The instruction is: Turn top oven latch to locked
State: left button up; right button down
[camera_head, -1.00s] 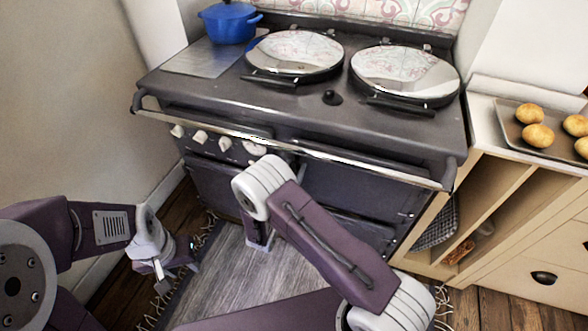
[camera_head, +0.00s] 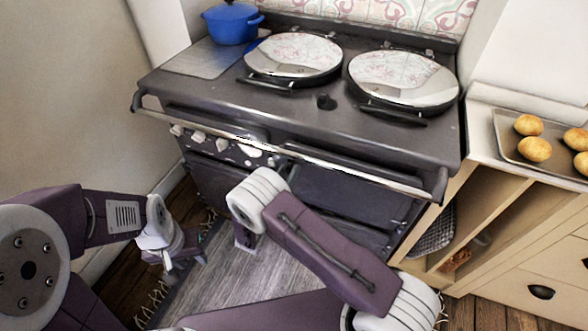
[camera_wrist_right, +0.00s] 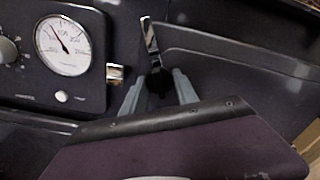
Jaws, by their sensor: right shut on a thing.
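The dark range oven (camera_head: 330,195) stands ahead in the head view. In the right wrist view, the top oven latch has a bright metal lever (camera_wrist_right: 149,36) pointing up, leaning slightly left, above a dark round hub (camera_wrist_right: 158,81). A small metal catch plate (camera_wrist_right: 115,73) lies left of it, apart from the lever. The fingers of my right gripper (camera_wrist_right: 158,92) are on both sides of the hub, shut on the latch. In the head view my right arm hides the latch. My left gripper (camera_head: 182,258) hangs low at the left, away from the oven; its finger gap is unclear.
A round temperature gauge (camera_wrist_right: 63,45) is left of the latch. A chrome rail (camera_head: 335,165) runs across the oven front above my right arm. A blue pot (camera_head: 232,23) stands on the stovetop. A tray of rolls (camera_head: 510,150) lies on the right counter. A grey rug (camera_head: 225,285) covers the floor.

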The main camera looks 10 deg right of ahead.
jog(key=n+p, duration=0.2)
jog(key=n, duration=0.4)
jog(key=shift+d+r, duration=0.1)
jog(key=n+p, duration=0.1)
jog(key=n, duration=0.2)
jog(key=shift+n, duration=0.4)
jog(key=shift+n+p, duration=0.35)
jog(key=shift+n, duration=1.15)
jog(key=c, duration=0.9)
grip_release()
jog(key=shift+c, duration=0.2)
jog(key=shift+s, duration=0.1)
jog(key=v, duration=0.9)
jog(key=shift+p, duration=0.3)
